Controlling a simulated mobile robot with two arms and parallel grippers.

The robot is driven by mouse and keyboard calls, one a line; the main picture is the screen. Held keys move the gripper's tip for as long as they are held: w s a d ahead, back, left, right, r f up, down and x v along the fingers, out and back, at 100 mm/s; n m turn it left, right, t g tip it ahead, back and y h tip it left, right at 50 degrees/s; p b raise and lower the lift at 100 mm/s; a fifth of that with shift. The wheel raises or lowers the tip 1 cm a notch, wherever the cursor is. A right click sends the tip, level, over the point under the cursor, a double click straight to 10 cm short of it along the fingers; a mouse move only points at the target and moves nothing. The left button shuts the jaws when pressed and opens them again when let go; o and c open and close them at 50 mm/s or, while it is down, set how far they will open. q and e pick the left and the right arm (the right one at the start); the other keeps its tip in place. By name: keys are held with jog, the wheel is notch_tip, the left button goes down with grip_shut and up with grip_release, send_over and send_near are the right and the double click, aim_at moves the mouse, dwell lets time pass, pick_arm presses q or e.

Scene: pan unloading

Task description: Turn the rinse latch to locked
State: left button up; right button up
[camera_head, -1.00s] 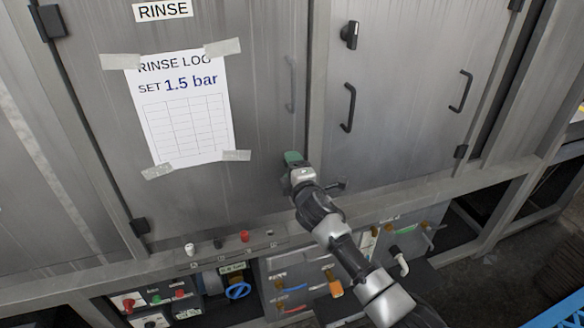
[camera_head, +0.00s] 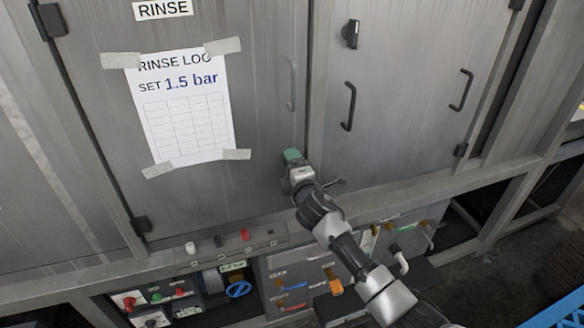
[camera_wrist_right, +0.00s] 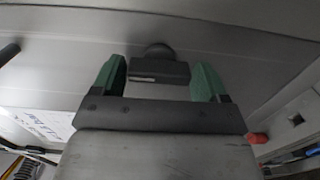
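The rinse door (camera_head: 262,110) is a grey metal panel under a "RINSE" label. In the right wrist view, a dark latch (camera_wrist_right: 160,71) with a flat bar lies between the two green fingertips of my right gripper (camera_wrist_right: 158,78). The fingers are apart, with a visible gap on each side of the latch. In the head view my right gripper (camera_head: 293,157) is at the lower right edge of the rinse door and hides the latch. My left gripper is in neither view.
The door to the right has its own dark latch (camera_head: 350,34) and a black handle (camera_head: 348,107). A taped paper log (camera_head: 181,110) is on the rinse door. Below are a strip of knobs (camera_head: 245,236), a blue valve wheel (camera_head: 238,290) and pipe fittings.

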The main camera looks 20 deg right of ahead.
jog(key=shift+s, duration=0.1)
jog(key=s, duration=1)
jog(key=shift+s+d, duration=0.2)
jog(key=shift+s, duration=0.1)
jog(key=s+d+f+m+g, duration=0.1)
jog(key=s+f+m+g, duration=0.15)
jog(key=f, duration=0.85)
jog(key=s+d+f+m+g, duration=0.2)
jog(key=f+g, duration=0.1)
jog(key=f, duration=0.8)
jog(key=s+f+m+g, duration=0.4)
jog(key=s+f, duration=0.7)
jog(key=f, duration=0.5)
jog(key=s+f+m+g, duration=0.2)
jog(key=s+f, duration=0.3)
jog(key=s, duration=0.6)
jog(key=s+f+m+g, duration=0.3)
jog(key=s+f, duration=0.3)
jog(key=s, duration=0.6)
jog(key=s+f+m+g, duration=0.2)
jog(key=s+f, duration=0.3)
jog(key=s, duration=0.7)
jog(key=shift+d+f+m+h, duration=0.25)
jog(key=shift+m+h, duration=0.05)
jog(key=shift+m, duration=0.05)
